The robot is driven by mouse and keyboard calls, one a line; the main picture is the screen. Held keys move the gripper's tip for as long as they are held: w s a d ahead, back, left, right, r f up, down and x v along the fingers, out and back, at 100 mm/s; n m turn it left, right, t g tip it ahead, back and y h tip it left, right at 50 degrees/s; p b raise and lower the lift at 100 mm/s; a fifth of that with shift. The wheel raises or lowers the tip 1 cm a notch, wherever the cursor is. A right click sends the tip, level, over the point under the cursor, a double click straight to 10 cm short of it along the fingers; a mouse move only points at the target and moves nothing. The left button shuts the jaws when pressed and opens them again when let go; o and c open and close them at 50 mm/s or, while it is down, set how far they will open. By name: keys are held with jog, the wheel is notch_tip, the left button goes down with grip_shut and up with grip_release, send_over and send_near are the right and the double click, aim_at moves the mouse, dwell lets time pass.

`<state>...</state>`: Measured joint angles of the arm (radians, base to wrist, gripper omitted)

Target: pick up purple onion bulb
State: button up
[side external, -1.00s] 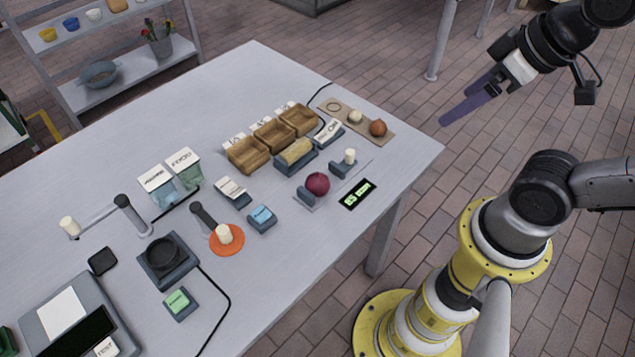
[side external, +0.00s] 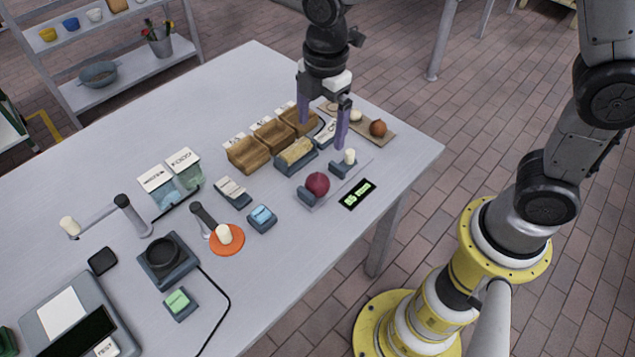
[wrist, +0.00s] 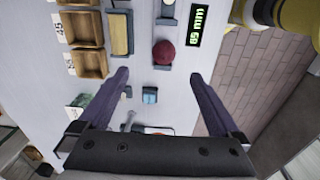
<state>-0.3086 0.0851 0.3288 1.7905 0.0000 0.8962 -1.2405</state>
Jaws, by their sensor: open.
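The purple onion bulb (side external: 317,184) is a dark red-purple ball. It rests on a small grey holder plate (side external: 308,202) between two dark blocks near the table's front right edge. In the wrist view the bulb (wrist: 163,52) shows beyond and between my fingertips. My gripper (side external: 322,134) is open and empty, its two purple fingers pointing down. It is above the table, over the area behind the bulb, near the wooden trays. Both fingers also show in the wrist view (wrist: 159,76), spread wide and clear of the bulb.
Wooden trays (side external: 248,154) stand behind the bulb. A tan board (side external: 372,142) holds a brown bulb (side external: 378,128) and a white one (side external: 355,116). A black display with green digits (side external: 357,194) lies beside the bulb. A blue block (side external: 262,217) sits to the left.

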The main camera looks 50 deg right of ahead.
aim_at(317, 173)
jog(key=f, duration=0.6)
jog(key=a+f, duration=0.1)
jog(key=f, duration=0.3)
jog(key=shift+s+f, duration=0.1)
jog(key=shift+s, duration=0.25)
jog(key=shift+w+a+f, duration=0.1)
jog(key=shift+f, duration=1.2)
jog(key=shift+w+a+f, duration=0.1)
jog(key=shift+f, duration=1.15)
grip_shut()
jog(key=shift+r, duration=0.1)
